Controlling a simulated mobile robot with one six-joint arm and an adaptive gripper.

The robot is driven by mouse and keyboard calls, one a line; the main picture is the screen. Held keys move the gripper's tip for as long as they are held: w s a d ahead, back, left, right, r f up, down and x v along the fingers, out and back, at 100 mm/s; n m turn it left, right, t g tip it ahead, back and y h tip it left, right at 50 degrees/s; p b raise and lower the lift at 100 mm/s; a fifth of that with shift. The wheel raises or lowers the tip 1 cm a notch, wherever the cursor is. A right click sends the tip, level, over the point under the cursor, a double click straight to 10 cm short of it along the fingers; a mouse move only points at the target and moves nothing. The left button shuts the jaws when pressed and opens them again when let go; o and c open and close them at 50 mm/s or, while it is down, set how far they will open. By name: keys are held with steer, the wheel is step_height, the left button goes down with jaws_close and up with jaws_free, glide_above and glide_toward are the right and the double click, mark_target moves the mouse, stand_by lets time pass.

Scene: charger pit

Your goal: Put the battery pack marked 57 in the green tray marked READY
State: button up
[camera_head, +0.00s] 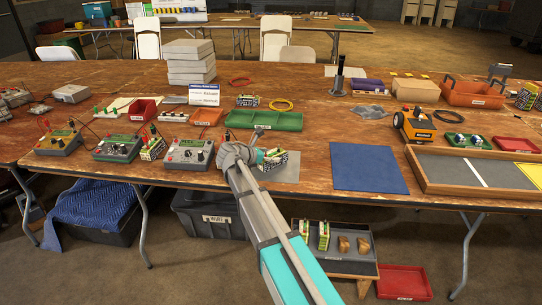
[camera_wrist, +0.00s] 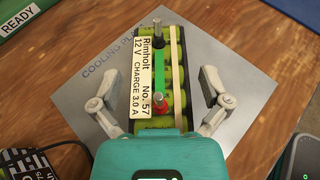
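The battery pack marked No. 57 (camera_wrist: 160,75) has green cells, a white label and two terminals, one with a red base. It lies on the grey cooling plate (camera_wrist: 235,60). My gripper (camera_wrist: 160,100) is open, with one finger on each side of the pack and a visible gap at both sides. In the head view my gripper (camera_head: 257,158) is low over the plate (camera_head: 287,172), beside the pack (camera_head: 275,160), partly hiding it. The green tray (camera_head: 264,121) is behind them and looks empty; its READY-marked corner (camera_wrist: 22,14) shows at the wrist view's top left.
Chargers (camera_head: 190,153) stand left of my gripper, with another battery pack (camera_head: 152,149) between two of them. A flat blue mat (camera_head: 367,168) lies at the right.

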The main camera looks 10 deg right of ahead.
steer(key=shift+r, duration=0.2)
stand_by(0.3)
steer(key=p+v, duration=0.4)
steer(key=v, duration=0.8)
steer(key=shift+p, duration=0.4)
steer(key=s+d+f+m+g+y, duration=0.1)
steer(key=s+d+m, duration=0.1)
steer(key=s+d+f+m+y, duration=0.1)
steer(key=s+d+f+m, duration=0.1)
steer(key=s+d+f+m+g, duration=0.1)
steer(key=s+d+f+m, duration=0.1)
steer(key=shift+s+d+g+y, duration=0.3)
steer(key=shift+y, duration=0.1)
steer(key=s+d+f+m+y, duration=0.1)
steer(key=s+m, duration=0.1)
steer(key=s+d+f+m+g+y, duration=0.1)
steer(key=s+m, duration=0.1)
steer(key=s+d+f+m, duration=0.1)
steer(key=shift+s+f+m+g+y, duration=0.15)
steer(key=shift+s+m+g+y, duration=0.25)
steer(key=s+f+m+g+y, duration=0.1)
steer(key=s+f+m+y, duration=0.2)
steer(key=s+m+y, duration=0.3)
steer(key=s+d+m, duration=0.1)
steer(key=s+m, duration=0.4)
steer(key=s, duration=0.1)
steer(key=shift+m+g+y, duration=0.3)
steer(key=shift+g, duration=0.1)
